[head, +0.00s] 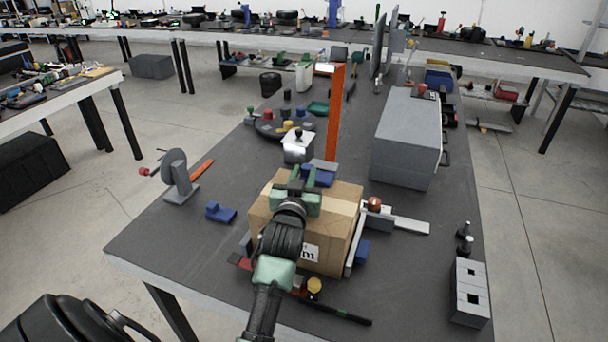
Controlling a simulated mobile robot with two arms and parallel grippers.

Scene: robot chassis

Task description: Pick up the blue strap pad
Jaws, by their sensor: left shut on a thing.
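A cardboard box (338,232) stands on the dark workbench. My left gripper (303,182) is above the box's top, pointing away from me, and is shut on a blue strap pad (320,177). The pad shows just beyond and right of the fingers, with a grey piece beside it; the gripper hides part of it, and I cannot tell whether it touches the box. Another blue piece (220,213) lies on the bench left of the box, and a blue block (362,251) is at its right side. My right gripper is not in view.
A grey case (407,140) stands behind right, an upright orange bar (335,112) behind the box. A grey stand (178,177) is at left, a grey block with square holes (469,292) at front right. A black rod (340,314) lies in front. Bench is clear at left front.

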